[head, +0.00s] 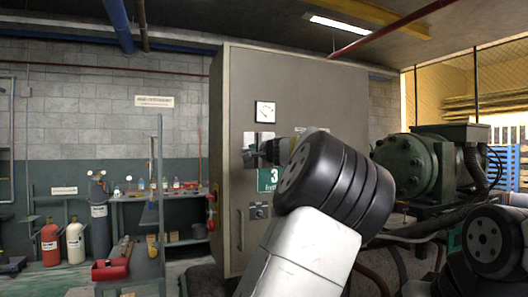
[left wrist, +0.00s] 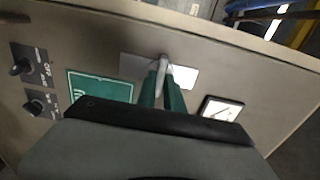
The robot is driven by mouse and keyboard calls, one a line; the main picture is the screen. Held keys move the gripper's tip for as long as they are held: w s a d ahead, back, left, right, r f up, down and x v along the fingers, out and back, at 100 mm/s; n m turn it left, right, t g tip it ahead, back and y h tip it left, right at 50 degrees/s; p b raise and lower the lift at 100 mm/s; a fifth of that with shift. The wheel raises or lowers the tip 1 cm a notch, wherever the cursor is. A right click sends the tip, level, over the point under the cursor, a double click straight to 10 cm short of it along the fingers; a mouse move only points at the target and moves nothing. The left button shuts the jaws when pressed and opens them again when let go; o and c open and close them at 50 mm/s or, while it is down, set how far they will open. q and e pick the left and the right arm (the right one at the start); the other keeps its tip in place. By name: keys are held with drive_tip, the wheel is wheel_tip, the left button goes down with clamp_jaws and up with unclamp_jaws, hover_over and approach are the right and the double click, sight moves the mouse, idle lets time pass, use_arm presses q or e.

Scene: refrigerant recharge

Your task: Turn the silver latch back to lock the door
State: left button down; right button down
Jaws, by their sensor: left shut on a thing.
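The silver latch (left wrist: 164,63) is on the front of a grey cabinet door (head: 240,100), over a bright metal plate (left wrist: 133,67). In the left wrist view, the two green fingers of my left gripper (left wrist: 163,88) are closed around the latch handle. In the head view, my left gripper (head: 256,153) reaches the door below the dial gauge, and my dark wrist hides part of it. The latch itself is hard to make out there. The door appears flush with the cabinet. My right gripper is not in view.
A dial gauge (head: 265,112) and a green sign (head: 267,180) are close to the latch. A long door handle (head: 240,229) and a dark knob (head: 259,212) are lower. A green compressor (head: 407,165) stands right. Gas cylinders (head: 99,220) and a shelf stand left.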

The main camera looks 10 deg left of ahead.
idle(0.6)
use_arm(q)
drive_tip(key=m, duration=0.4)
drive_tip(key=shift+m, duration=0.3)
drive_tip(key=m, duration=0.4)
drive_tip(key=shift+m, duration=0.3)
drive_tip(key=m, duration=0.4)
drive_tip(key=shift+m, duration=0.3)
